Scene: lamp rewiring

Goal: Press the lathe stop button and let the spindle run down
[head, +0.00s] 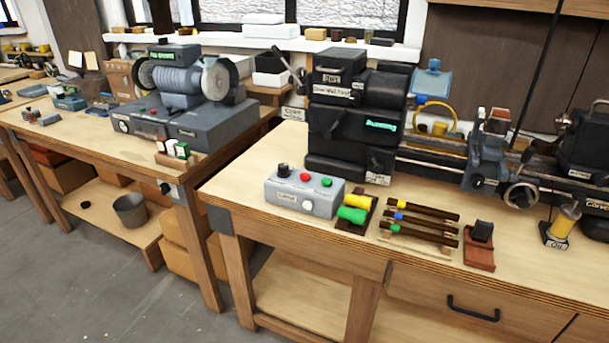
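The lathe (340,125) stands on the right bench, with a dark headstock and a bed running to the right. A green lit sign on it (380,126) appears to read "Running". A grey control box (285,195) sits on the bench in front of the headstock. On its top are a red button (306,177), a green button (326,182) and a black knob (283,169). Nothing touches or covers the buttons. Whether the spindle turns cannot be told from this one picture. Neither of my grippers is in view.
Yellow and green spools (353,214) lie just right of the box, then several dark-handled tools (420,222) and a small red-based stand (480,245). A grinder (185,80) is on the left bench. Bare bench top (235,190) lies left of the box.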

